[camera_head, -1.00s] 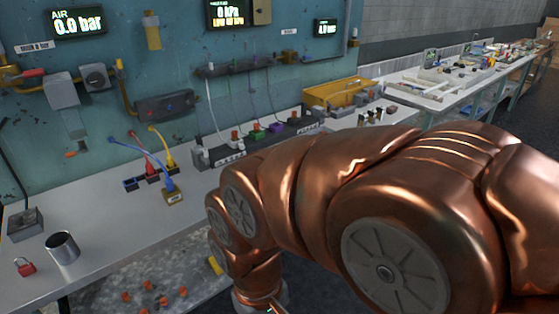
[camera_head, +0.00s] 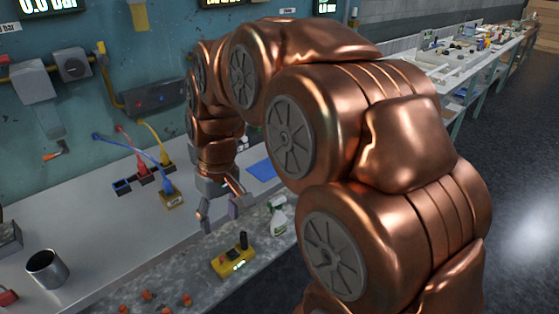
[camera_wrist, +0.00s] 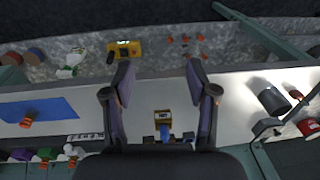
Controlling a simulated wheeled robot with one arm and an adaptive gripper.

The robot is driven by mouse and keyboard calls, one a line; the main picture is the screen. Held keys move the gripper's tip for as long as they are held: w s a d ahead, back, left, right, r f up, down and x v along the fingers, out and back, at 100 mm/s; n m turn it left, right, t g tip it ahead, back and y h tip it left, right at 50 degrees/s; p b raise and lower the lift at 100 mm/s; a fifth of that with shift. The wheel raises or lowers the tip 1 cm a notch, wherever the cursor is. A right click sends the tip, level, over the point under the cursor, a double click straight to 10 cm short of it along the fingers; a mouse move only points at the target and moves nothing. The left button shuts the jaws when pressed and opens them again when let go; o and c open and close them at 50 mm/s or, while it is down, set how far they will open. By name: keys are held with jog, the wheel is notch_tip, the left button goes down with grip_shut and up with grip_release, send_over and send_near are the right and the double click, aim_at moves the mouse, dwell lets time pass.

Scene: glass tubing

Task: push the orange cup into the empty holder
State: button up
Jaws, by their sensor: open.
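My gripper (camera_head: 220,211) is open and empty, pointing down above the front edge of the bench. In the wrist view its two fingers (camera_wrist: 160,78) are wide apart, with only bench and a yellow plug (camera_wrist: 163,119) between and behind them. A small orange piece (camera_wrist: 26,122), perhaps the orange cup, is on the blue mat (camera_wrist: 55,108) at the left of the wrist view, well apart from the fingers. I cannot tell which holder is empty. My arm hides them in the head view.
A metal cup (camera_head: 47,269) stands at the bench's left, near a red padlock (camera_head: 6,297). Cabled plugs (camera_head: 167,160) stand near the back wall. A yellow control box (camera_head: 232,262), a spray bottle (camera_head: 278,216) and several orange pieces (camera_head: 148,296) are on the lower grey surface.

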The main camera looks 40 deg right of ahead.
jog(key=w+d+t+b, duration=0.1)
jog(key=w+d+b, duration=0.1)
jog(key=w+d, duration=0.7)
jog(key=w+d+f+t+b, duration=0.1)
jog(key=w+d+f, duration=0.1)
jog(key=d, duration=0.7)
jog(key=w+d+f+m+t+h, duration=0.1)
jog(key=w+d+f, duration=0.1)
jog(key=d, duration=0.7)
jog(key=w+d+f+m+t+b, duration=0.1)
jog(key=w+d+f, duration=0.1)
jog(key=d, duration=0.8)
jog(key=shift+w+d+f+h+b, duration=0.1)
jog(key=shift+w+h+b, duration=0.25)
jog(key=shift+w, duration=0.55)
jog(key=shift+w+p+x, duration=0.25)
jog(key=shift+p+x, duration=0.1)
jog(key=shift+x, duration=1)
jog(key=shift+w+p+x, duration=0.2)
jog(key=shift+p+x, duration=0.1)
jog(key=shift+x, duration=1.1)
jog(key=shift+c, duration=0.4)
jog(key=shift+r, duration=0.25)
jog(key=c, duration=1)
jog(key=shift+o, duration=0.2)
